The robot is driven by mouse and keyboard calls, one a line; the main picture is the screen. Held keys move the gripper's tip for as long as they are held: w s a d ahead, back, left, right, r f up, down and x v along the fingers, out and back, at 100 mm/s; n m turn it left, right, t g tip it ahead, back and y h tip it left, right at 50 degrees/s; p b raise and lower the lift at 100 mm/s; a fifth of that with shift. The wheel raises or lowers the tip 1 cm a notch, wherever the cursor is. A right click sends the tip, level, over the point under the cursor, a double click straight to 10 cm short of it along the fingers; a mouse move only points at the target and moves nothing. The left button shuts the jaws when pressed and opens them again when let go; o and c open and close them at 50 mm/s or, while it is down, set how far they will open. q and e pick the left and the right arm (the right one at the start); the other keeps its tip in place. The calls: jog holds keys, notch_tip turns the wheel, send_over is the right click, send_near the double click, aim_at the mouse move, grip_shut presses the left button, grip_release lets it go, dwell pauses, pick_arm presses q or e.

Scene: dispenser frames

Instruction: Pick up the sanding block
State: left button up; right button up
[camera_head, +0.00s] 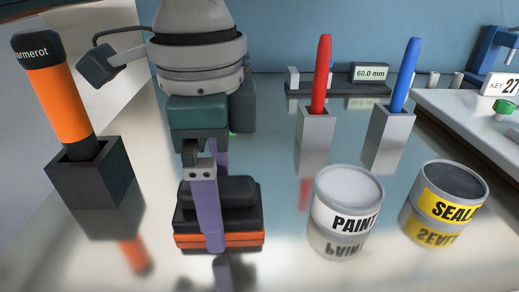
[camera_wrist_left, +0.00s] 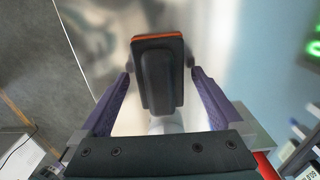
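The sanding block (camera_head: 245,218), black with an orange layer at its base, lies on the shiny bench in the head view. Its raised black grip (camera_wrist_left: 161,78) faces the camera in the left wrist view. My left gripper (camera_head: 216,214) reaches down over it with purple fingers. One finger passes in front of the block and hides part of it; the other is mostly behind. In the left wrist view the gripper (camera_wrist_left: 160,77) is open, with a finger on each side of the block and a gap on both sides. My right gripper is not in view.
A black holder (camera_head: 90,185) with an orange-and-black cylinder (camera_head: 56,100) stands left. Paint can (camera_head: 345,205) and sealer can (camera_head: 447,195) stand right. Behind them, grey holders carry a red marker (camera_head: 321,75) and a blue marker (camera_head: 405,75). A white tray (camera_head: 465,120) is far right.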

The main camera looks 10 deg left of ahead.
pick_arm(q)
jog(key=c, duration=1.4)
jog(key=shift+c, duration=0.2)
jog(key=shift+r, duration=0.1)
notch_tip(320, 180, up, 20)
jog(key=p, duration=0.4)
